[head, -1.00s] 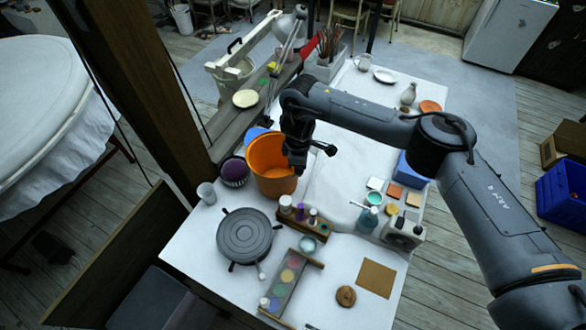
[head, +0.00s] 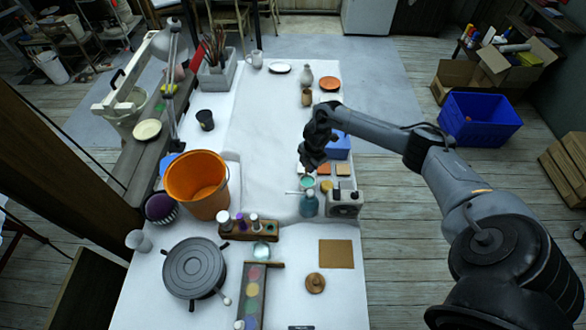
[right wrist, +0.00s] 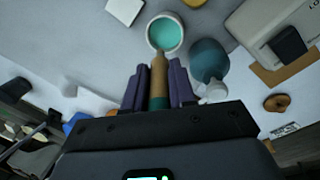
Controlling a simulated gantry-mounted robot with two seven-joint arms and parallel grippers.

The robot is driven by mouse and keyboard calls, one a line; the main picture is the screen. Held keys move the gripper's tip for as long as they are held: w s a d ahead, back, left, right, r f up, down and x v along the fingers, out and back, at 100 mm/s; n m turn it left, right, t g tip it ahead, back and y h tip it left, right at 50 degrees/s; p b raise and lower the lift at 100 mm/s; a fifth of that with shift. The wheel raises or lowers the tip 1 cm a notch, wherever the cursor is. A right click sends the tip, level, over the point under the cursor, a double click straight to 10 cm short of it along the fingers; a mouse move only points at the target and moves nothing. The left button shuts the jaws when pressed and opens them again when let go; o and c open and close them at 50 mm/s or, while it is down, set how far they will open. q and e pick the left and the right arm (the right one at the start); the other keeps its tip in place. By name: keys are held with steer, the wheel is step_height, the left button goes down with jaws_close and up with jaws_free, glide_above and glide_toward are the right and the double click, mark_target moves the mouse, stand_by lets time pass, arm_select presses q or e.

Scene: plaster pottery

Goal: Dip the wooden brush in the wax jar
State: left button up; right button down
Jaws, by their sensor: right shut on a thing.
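My right gripper (head: 312,163) is over the right side of the table. In the right wrist view, its purple fingers (right wrist: 159,88) are shut on a tan-and-green brush handle (right wrist: 159,78). The brush points at a small white jar with teal contents (right wrist: 165,34); its far end overlaps the jar's near rim. I cannot tell whether it touches or is above. The jar also shows in the head view (head: 306,182), just below the gripper. No label shows that it holds wax. The left gripper is not in view.
A teal bottle (head: 309,203) and a grey-white device (head: 344,200) stand close to the jar. Colored tiles (head: 342,169) and a blue box (head: 339,146) are nearby. An orange bucket (head: 197,185) and a dark turntable (head: 194,268) are left. The table's middle is clear.

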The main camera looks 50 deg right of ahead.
steer(key=shift+s+d+f, duration=0.15)
steer(key=shift+d, duration=0.15)
step_height(320, 180, down, 2)
steer(key=b, duration=0.2)
steer(key=shift+f+b, duration=0.25)
steer(key=shift+b, duration=0.15)
steer(key=shift+f+b, duration=1.6)
steer(key=shift+f, duration=0.85)
steer(key=shift+d+r, duration=0.1)
step_height(320, 180, up, 7)
steer(key=p, duration=0.7)
steer(key=shift+r+p, duration=0.35)
steer(key=shift+p, duration=0.05)
